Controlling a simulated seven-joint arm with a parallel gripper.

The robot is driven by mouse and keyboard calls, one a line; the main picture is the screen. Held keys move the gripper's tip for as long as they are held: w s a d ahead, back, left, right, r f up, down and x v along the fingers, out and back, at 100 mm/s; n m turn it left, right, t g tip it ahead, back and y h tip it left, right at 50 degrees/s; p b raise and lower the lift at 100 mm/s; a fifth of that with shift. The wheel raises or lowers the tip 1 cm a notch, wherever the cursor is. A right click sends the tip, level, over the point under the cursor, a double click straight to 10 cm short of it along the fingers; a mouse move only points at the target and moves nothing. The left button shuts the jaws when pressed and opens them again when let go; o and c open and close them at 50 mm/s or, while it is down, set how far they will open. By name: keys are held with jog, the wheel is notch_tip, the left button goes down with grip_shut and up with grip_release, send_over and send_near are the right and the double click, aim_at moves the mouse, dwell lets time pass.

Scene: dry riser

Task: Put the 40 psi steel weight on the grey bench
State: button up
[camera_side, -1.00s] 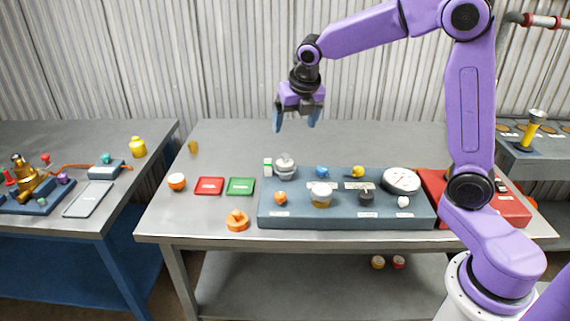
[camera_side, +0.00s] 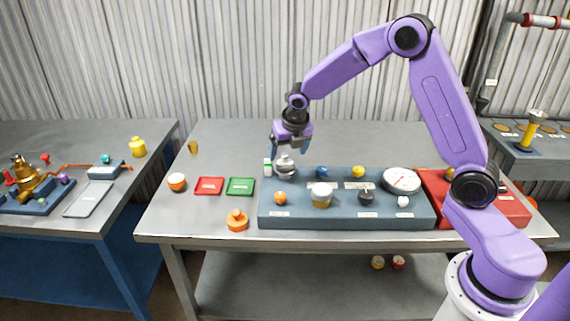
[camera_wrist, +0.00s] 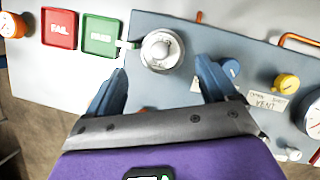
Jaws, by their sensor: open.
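The steel weight (camera_side: 285,168) is a round, silvery piece with a knob on top. It stands on the back left corner of the blue-grey panel (camera_side: 300,218); in the wrist view the weight (camera_wrist: 161,50) sits just beyond and between my fingertips. I cannot read any marking on it. My gripper (camera_side: 290,146) is pointing down, open and empty, just above the weight; its blue fingers also show in the wrist view (camera_wrist: 163,78). The grey bench (camera_side: 205,214) lies under the panel, with bare top to the left and behind.
A red FAIL plate (camera_side: 209,186) and a green plate (camera_side: 240,186) lie left of the panel. An orange knobbed piece (camera_side: 237,221) stands near the front edge. The panel carries a dial gauge (camera_side: 401,181) and several small knobs. A red case (camera_side: 490,208) lies at right.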

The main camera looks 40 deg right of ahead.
aim_at(286, 156)
jog(key=shift+d+x, duration=0.2)
jog(key=shift+x, duration=2.3)
jog(key=shift+w+r, duration=0.1)
jog(key=shift+w, duration=0.05)
jog(key=c, duration=1.2)
jog(key=shift+c, duration=0.9)
